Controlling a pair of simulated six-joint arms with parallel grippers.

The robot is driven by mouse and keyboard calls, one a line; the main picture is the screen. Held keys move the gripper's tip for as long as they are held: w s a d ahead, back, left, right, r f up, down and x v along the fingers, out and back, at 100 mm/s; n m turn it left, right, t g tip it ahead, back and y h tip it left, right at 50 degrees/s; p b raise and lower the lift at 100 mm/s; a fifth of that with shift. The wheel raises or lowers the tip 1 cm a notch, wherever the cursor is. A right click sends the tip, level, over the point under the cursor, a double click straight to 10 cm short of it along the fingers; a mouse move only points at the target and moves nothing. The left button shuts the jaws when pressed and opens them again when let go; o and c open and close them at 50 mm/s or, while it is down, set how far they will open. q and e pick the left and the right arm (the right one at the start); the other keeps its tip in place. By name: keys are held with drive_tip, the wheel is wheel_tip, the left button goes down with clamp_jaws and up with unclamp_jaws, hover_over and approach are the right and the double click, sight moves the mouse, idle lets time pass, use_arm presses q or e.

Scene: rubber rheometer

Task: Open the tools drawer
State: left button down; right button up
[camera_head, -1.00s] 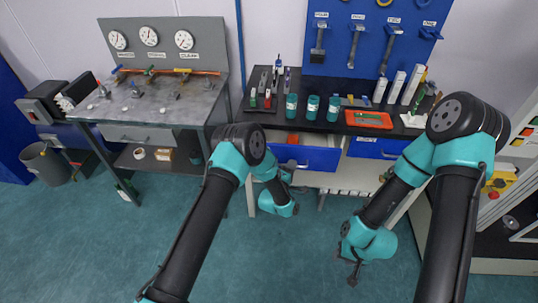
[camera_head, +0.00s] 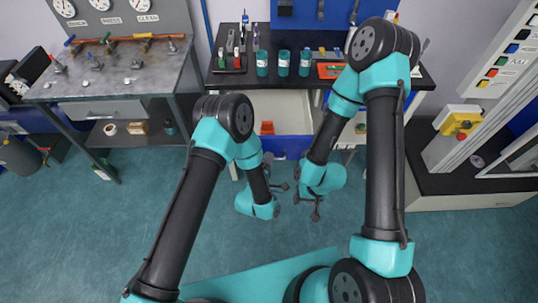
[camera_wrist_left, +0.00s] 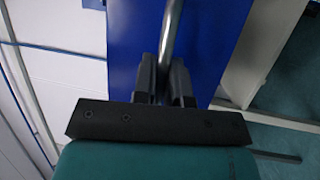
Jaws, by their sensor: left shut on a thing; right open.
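The tools drawer stands pulled out under the dark bench, with its pale inside (camera_head: 292,108) showing and its blue front (camera_head: 292,146) facing me. A red item (camera_head: 267,128) lies inside at the left. In the left wrist view the blue drawer front (camera_wrist_left: 215,35) fills the middle, and a metal bar handle (camera_wrist_left: 172,28) runs between the fingers of my left gripper (camera_wrist_left: 164,76), which is shut on it. In the head view, my left wrist partly hides the handle. My right gripper (camera_head: 316,212) is open and empty, low in front of the bench and apart from the drawer.
A metal workbench (camera_head: 115,75) with gauges is at the left. A yellow control box (camera_head: 460,122) is at the right. Floor (camera_head: 90,230) is clear in front.

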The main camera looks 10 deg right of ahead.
use_arm(q)
drive_tip(key=c, duration=1.2)
unclamp_jaws()
